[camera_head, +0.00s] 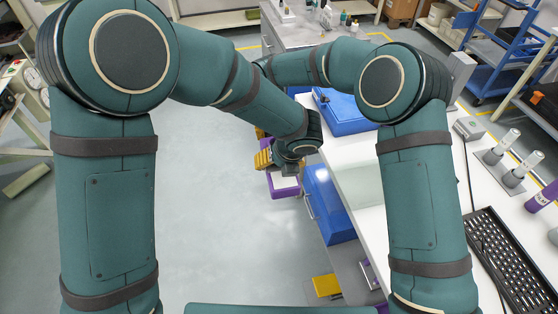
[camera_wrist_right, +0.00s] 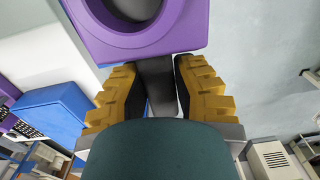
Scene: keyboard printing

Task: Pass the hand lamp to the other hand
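The hand lamp is purple with a dark grey handle. In the right wrist view its purple head (camera_wrist_right: 190,38) fills the top, and its handle (camera_wrist_right: 157,80) runs between the yellow fingers. My right gripper (camera_wrist_right: 160,95) is shut on this handle. In the head view the right gripper's yellow fingers (camera_head: 263,159) and the purple lamp head (camera_head: 283,184) show below the dark wrist, over the floor beside the table. Part of the lamp is hidden by the wrist. My left gripper does not show clearly; the crossed arms cover that area.
A blue drawer unit (camera_head: 328,205) stands below the table edge, close to the lamp.

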